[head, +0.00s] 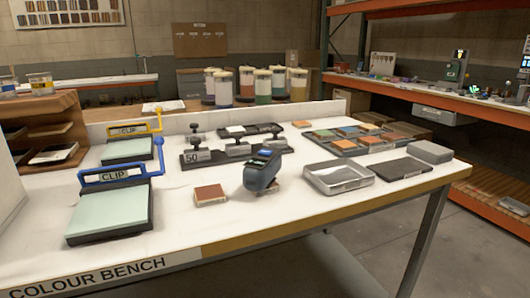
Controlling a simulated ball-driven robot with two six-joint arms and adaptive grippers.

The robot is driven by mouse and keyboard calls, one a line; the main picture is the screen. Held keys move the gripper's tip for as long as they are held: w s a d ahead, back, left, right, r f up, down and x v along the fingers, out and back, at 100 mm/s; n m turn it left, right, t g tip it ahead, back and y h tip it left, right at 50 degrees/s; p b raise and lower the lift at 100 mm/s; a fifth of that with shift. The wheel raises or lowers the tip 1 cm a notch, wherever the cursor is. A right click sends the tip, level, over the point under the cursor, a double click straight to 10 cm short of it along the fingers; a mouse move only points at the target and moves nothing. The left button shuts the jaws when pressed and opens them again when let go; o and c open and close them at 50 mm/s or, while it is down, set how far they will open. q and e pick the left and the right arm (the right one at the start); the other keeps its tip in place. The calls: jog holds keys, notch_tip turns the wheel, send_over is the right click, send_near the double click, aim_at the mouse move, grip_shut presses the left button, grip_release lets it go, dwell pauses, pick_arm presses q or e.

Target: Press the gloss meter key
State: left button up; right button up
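A dark blue-grey handheld meter (257,176) with a small lit screen stands on the white bench, right of the middle. It looks like the gloss meter, but no label on it is readable. Its key is too small to make out. A reddish-brown sample tile (210,194) lies on a pale base just left of it. Neither of my grippers is in view.
Two clip boards (112,211) lie at the left, near a wooden shelf unit (52,112). A weight stand (204,158) is behind the meter. The bench front is clear.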

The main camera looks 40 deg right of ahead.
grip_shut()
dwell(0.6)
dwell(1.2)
